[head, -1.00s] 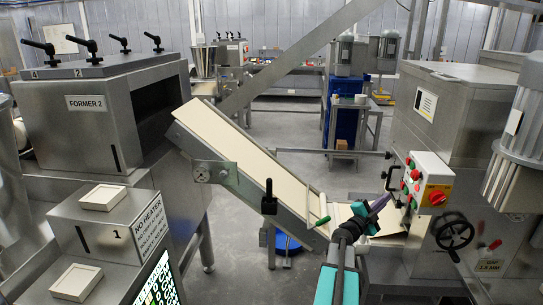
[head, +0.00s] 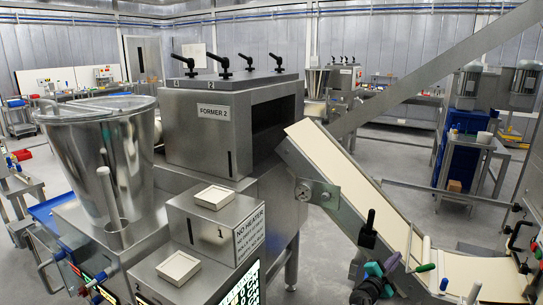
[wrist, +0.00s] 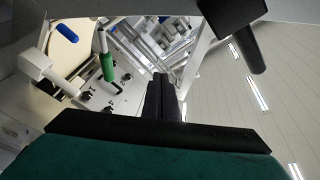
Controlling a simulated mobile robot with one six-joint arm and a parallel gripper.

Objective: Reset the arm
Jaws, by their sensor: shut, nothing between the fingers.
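My gripper (head: 391,263) shows low and right of centre in the head view, beside the lower part of the conveyor. Its purple fingers are shut with nothing seen between them. Dark and teal parts of my arm show around it. In the wrist view the dark fingers (wrist: 160,98) are together at the middle, pointing away from the camera, and hold nothing.
The sloping conveyor (head: 335,175) runs from the FORMER 2 machine (head: 205,135) down close to my gripper. A steel hopper (head: 105,150) stands at left. A green handle (wrist: 106,67) and a numbered white panel (wrist: 125,97) show in the wrist view. Floor is open behind the conveyor.

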